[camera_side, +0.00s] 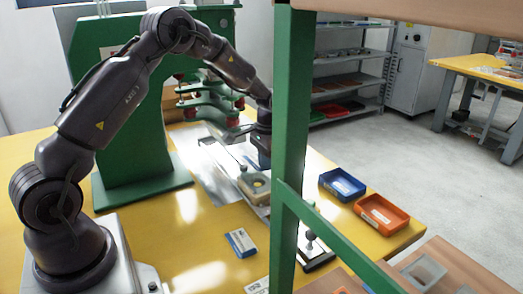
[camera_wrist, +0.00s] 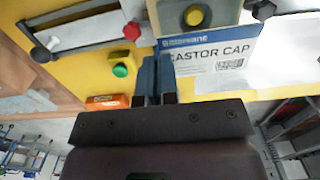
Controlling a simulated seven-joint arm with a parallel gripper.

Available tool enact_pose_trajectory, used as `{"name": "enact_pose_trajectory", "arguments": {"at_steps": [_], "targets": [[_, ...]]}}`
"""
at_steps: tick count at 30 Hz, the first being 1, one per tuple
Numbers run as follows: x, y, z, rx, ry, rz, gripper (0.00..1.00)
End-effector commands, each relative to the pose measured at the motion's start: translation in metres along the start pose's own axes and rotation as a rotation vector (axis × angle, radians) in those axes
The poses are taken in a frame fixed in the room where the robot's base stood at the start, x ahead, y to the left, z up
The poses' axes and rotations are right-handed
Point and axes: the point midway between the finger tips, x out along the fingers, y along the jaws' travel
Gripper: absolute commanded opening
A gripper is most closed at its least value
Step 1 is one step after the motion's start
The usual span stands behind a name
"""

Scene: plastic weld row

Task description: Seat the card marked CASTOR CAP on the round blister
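The card marked CASTOR CAP (camera_wrist: 215,62) is white with a blue band and shows large in the wrist view. My gripper (camera_wrist: 155,80) has its blue fingertips close together at the card's left edge and appears shut on it. In the side view my gripper (camera_side: 262,155) is over the fixture, just behind a pale block (camera_side: 254,187) with a round centre, which looks like the round blister's nest. In the wrist view a yellow disc (camera_wrist: 194,15) sits in a grey block beyond the card, whose edge covers part of the block. I cannot tell the height between them.
A green press (camera_side: 125,120) stands behind. Blue (camera_side: 342,185) and orange (camera_side: 381,213) trays lie to the right. Another blue-and-white card (camera_side: 240,242) lies on the yellow table. A green post (camera_side: 292,120) blocks part of the side view. A green button (camera_wrist: 120,70) sits near the fingers.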

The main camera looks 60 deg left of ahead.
Motion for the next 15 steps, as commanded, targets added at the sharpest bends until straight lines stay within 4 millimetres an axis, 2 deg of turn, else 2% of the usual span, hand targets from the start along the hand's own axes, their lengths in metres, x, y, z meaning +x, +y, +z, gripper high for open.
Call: {"name": "enact_pose_trajectory", "arguments": {"at_steps": [15], "targets": [[0.04, 0.0, 0.0, 0.0, 0.0, 0.0, 0.0]]}}
